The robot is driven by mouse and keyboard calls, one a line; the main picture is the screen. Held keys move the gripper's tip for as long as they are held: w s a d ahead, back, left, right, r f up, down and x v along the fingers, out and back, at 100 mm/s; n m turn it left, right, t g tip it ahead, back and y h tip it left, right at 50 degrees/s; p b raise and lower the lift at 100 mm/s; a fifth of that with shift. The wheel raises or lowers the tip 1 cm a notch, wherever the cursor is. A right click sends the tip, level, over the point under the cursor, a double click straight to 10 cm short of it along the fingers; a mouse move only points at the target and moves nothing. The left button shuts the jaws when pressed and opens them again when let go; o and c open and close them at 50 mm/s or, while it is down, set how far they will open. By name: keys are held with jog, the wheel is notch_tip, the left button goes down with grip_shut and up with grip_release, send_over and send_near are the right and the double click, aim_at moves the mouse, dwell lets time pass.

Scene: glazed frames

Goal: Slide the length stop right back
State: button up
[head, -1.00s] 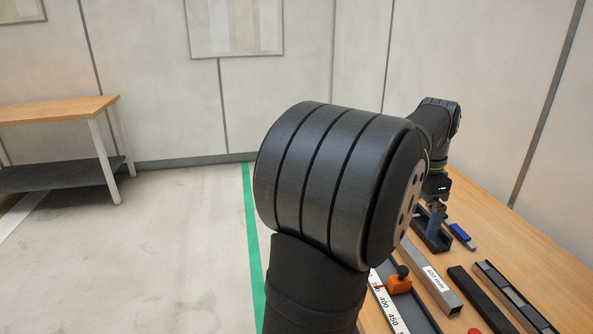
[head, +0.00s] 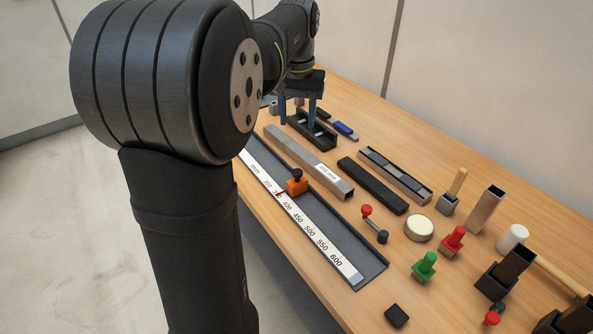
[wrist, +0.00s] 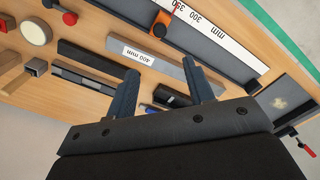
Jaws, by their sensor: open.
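The length stop (head: 297,185) is an orange block with a black knob, on a dark channel (head: 371,272) with a white millimetre scale (head: 318,242). It stands partway along, between the 350 and 400 marks, with a small red pointer at the scale. In the wrist view the stop (wrist: 168,14) is at the top, beyond the fingertips. My gripper (head: 298,110) is open and empty, above the far part of the bench, near a dark tray (head: 320,142). In the wrist view the fingers of my gripper (wrist: 160,72) are spread wide, apart from the stop.
A grey bar (head: 290,149) labelled 400 mm lies beside the channel. A black bar (head: 372,186) and a slotted dark holder (head: 397,176) lie further right. Red, green and other small parts crowd the near right. A blue-handled item (head: 343,129) lies behind the tray.

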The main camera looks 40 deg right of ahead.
aim_at(298, 171)
notch_tip(298, 171, down, 17)
jog(key=shift+f, duration=0.2)
dwell(0.3)
jog(key=shift+s, duration=0.1)
grip_shut()
